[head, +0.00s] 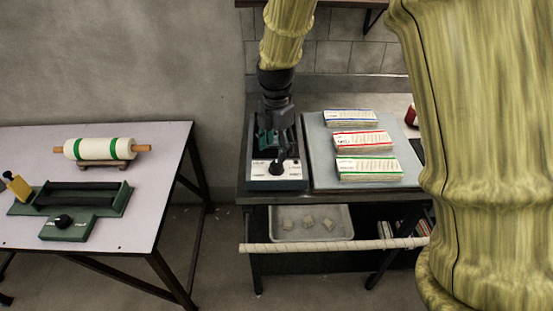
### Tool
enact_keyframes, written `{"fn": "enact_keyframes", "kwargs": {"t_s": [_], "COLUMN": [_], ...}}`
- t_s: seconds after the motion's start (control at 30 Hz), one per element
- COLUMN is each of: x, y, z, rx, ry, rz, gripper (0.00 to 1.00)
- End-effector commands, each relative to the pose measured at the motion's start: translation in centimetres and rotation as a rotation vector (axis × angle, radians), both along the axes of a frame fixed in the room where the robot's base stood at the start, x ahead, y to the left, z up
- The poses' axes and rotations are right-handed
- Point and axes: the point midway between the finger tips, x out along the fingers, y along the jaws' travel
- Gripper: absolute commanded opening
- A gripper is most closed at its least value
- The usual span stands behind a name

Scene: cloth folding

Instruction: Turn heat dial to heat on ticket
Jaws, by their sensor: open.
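My gripper (275,125) is open and points down over the device at the left end of the dark table. A black dial (275,168) sits on that device's light front panel (292,183), just in front of my gripper. Small markings surround the dial, too small to read. My gripper and arm hide part of the device behind the dial. I cannot tell whether the fingers touch anything. Three stacks of printed white sheets, striped blue (350,118), red (363,141) and green (369,168), lie on a grey board; I cannot make out a ticket or its heat mark.
A light table (150,190) at left holds a white roller with green bands (100,149) and a green device with a black knob (63,221). A tray (338,234) with small pieces sits on the lower shelf. A pale rail (330,245) runs along the front. My arm blocks the right side.

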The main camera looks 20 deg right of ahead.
Motion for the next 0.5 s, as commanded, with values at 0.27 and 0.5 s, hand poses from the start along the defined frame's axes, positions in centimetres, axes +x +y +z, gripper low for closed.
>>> {"fn": "enact_keyframes", "kwargs": {"t_s": [0.27, 0.5], "x": [-0.1, -0.1], "y": [-0.1, -0.2], "z": [-3.6, -5.6], "rx": [-0.001, 0.000], "ry": [0.003, 0.001], "rz": [-0.002, -0.003], "gripper": [0.57, 0.57]}}
